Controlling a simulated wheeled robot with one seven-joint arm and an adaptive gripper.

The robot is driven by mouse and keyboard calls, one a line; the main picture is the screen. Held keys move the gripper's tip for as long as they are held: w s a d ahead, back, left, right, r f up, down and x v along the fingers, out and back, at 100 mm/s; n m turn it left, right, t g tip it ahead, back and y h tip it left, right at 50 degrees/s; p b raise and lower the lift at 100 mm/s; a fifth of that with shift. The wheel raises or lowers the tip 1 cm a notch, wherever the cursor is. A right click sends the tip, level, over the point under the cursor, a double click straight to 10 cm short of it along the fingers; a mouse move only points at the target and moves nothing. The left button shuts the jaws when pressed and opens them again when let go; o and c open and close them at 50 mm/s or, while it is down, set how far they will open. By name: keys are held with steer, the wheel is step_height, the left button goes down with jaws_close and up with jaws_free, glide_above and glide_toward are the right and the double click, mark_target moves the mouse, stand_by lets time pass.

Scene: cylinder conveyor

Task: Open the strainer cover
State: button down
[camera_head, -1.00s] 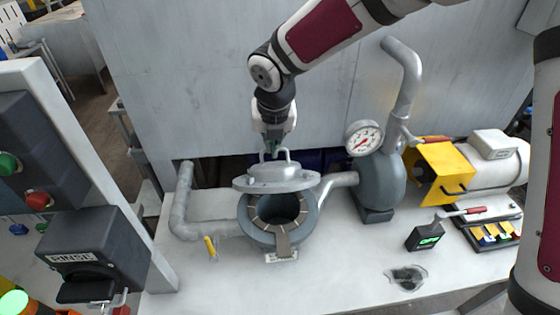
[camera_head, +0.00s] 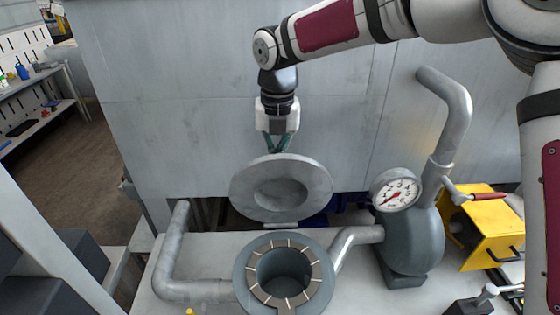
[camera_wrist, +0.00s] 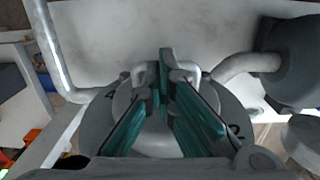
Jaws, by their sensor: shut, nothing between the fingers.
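The strainer cover (camera_head: 281,189) is a grey round disc with a recessed middle. It stands tilted up, nearly upright, behind the strainer body (camera_head: 240,281), with its underside facing the head camera. The strainer opening is exposed, a dark round hole inside a ring with radial marks. My gripper (camera_head: 277,148) points down at the cover's upper rear side, fingers together. In the wrist view my gripper (camera_wrist: 163,88) has its fingertips at the cover's handle (camera_wrist: 187,68), between its two posts. Whether the fingers touch the handle is unclear. The handle is hidden in the head view.
A grey pipe (camera_head: 172,255) stands left of the strainer. A pressure gauge (camera_head: 396,192), a grey vessel (camera_head: 413,245) and a yellow guard (camera_head: 487,235) stand to the right. A pale wall panel (camera_head: 180,100) rises close behind the cover.

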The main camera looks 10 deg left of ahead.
steer(key=shift+w+f, duration=0.25)
stand_by(0.4)
